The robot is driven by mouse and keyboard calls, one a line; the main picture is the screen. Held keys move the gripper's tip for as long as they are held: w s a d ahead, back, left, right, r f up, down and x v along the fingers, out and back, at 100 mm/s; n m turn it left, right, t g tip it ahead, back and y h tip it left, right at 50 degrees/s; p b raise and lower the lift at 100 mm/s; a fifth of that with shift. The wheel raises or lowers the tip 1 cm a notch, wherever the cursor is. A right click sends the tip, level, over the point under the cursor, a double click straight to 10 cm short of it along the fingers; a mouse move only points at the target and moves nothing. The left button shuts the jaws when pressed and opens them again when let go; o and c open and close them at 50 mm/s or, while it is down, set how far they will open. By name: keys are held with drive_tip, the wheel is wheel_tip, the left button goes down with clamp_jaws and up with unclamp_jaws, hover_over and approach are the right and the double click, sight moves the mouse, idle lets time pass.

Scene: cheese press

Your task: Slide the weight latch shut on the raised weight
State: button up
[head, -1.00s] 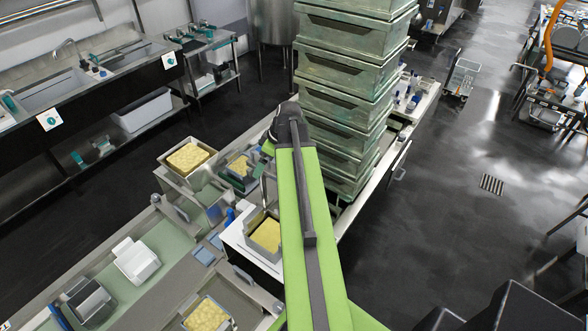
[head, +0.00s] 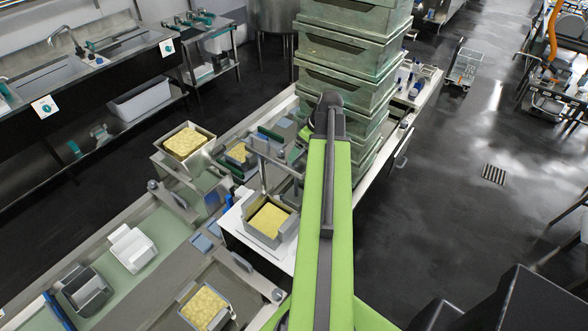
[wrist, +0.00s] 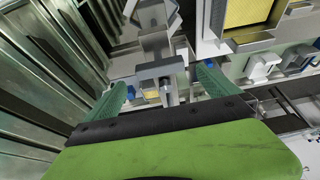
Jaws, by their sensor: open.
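In the wrist view my gripper (wrist: 163,88) is open, with its two green ribbed fingers on either side of a grey metal bracket (wrist: 158,71). The bracket has a short pin below it and nothing looks clamped. It may be the weight latch, but I cannot tell for sure, nor whether it is slid open or shut. In the head view the press frame (head: 264,160) stands behind a metal box of yellow cheese (head: 268,220). My arm hides the gripper's fingertips there. I cannot make out the raised weight clearly.
A tall stack of green crates (head: 350,55) stands close beside the arm's end. More cheese boxes, one at the back (head: 185,142) and one in front (head: 204,306), sit on the worktop. The dark floor (head: 450,220) on the right is mostly clear.

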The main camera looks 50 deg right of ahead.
drive_tip(key=b+x, duration=0.7)
drive_tip(key=x, duration=0.3)
drive_tip(key=shift+s, duration=0.1)
drive_tip(key=shift+r, duration=0.1)
